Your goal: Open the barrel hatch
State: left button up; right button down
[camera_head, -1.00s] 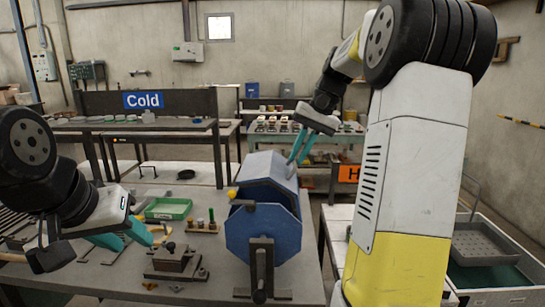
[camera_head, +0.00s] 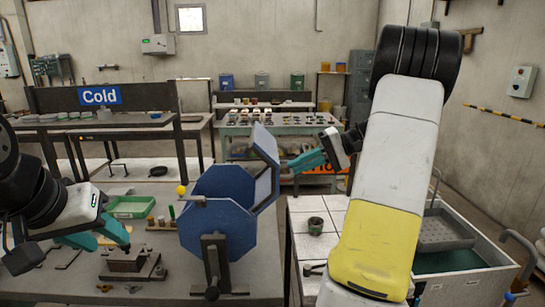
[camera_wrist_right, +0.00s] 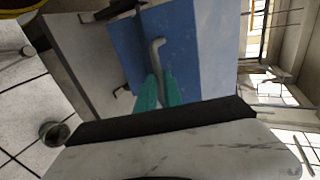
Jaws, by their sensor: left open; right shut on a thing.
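The blue octagonal barrel (camera_head: 240,238) lies on its side on the grey table, with a yellow knob (camera_head: 181,190) at its upper left. Its hatch (camera_head: 266,146) is swung up and stands tilted at the barrel's right side. My right gripper (camera_head: 297,165) is at the hatch's outer face. In the right wrist view its teal fingers (camera_wrist_right: 158,88) are shut on the bent grey hatch handle (camera_wrist_right: 156,48), against the blue panel. My left gripper (camera_head: 110,243) is open and empty, low over the table left of the barrel. The barrel's inside is mostly hidden by its front.
A green tray (camera_head: 133,207) and small coloured cylinders (camera_head: 160,221) are left of the barrel. A dark metal block (camera_head: 128,260) sits in front of the tray. A small dark pot (camera_head: 316,226) stands on the white tiled table at right. The Cold bench (camera_head: 100,133) is behind.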

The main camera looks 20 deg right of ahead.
jog(key=shift+s+d+f, duration=0.1)
jog(key=shift+d+f, duration=0.25)
jog(key=shift+f, duration=0.35)
jog(key=shift+s+d+f, duration=0.15)
jog(key=shift+d+f, duration=0.15)
jog(key=shift+f, duration=0.45)
jog(key=shift+s+d+f, duration=0.1)
jog(key=shift+d+f, duration=0.25)
jog(key=shift+f, duration=0.45)
jog(key=c, duration=1.5)
grip_release()
jog(key=v, duration=0.8)
